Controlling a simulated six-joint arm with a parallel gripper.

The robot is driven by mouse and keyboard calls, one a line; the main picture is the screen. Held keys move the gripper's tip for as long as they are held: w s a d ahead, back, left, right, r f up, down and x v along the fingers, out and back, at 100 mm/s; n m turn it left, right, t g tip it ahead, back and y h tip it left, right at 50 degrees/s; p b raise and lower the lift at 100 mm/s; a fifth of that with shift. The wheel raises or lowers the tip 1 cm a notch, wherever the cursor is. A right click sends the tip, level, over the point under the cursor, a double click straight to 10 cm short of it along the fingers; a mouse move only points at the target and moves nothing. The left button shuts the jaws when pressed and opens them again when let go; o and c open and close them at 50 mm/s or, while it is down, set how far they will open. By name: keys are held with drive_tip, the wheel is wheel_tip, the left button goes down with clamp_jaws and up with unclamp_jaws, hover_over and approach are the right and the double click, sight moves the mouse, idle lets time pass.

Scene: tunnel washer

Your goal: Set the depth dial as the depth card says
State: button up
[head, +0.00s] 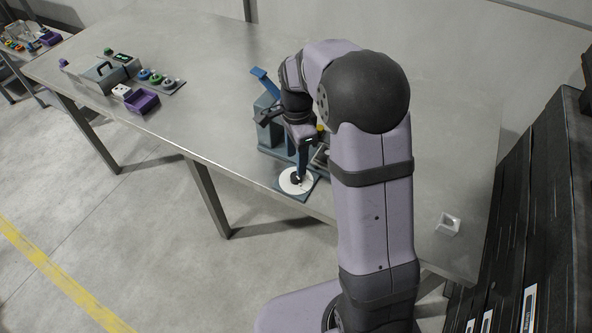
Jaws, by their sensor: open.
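A round white dial (287,185) with a dark centre sits on a blue-grey base near the front edge of the metal table. It looks like the depth dial; its marks and pointer are too small to read. My gripper (300,175) points down at the dial's dark centre with its jaws open. I cannot tell whether its fingers touch the knob. I cannot make out a depth card in this view; my arm hides part of the area right of the dial.
A blue-grey machine (270,132) with a raised blue lever stands just behind the dial. A purple bin (142,102), a grey case (97,78) and coloured buttons are at the left. A small white block (448,224) lies right of my arm. Dark stacked crates (545,200) stand at the right.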

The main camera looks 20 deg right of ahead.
sight(296, 178)
drive_tip(key=shift+w+m, duration=0.15)
drive_tip(key=shift+m, duration=0.15)
drive_tip(key=shift+f+p, duration=1.1)
drive_tip(key=shift+f, duration=2.5)
drive_tip(key=c, duration=1.1)
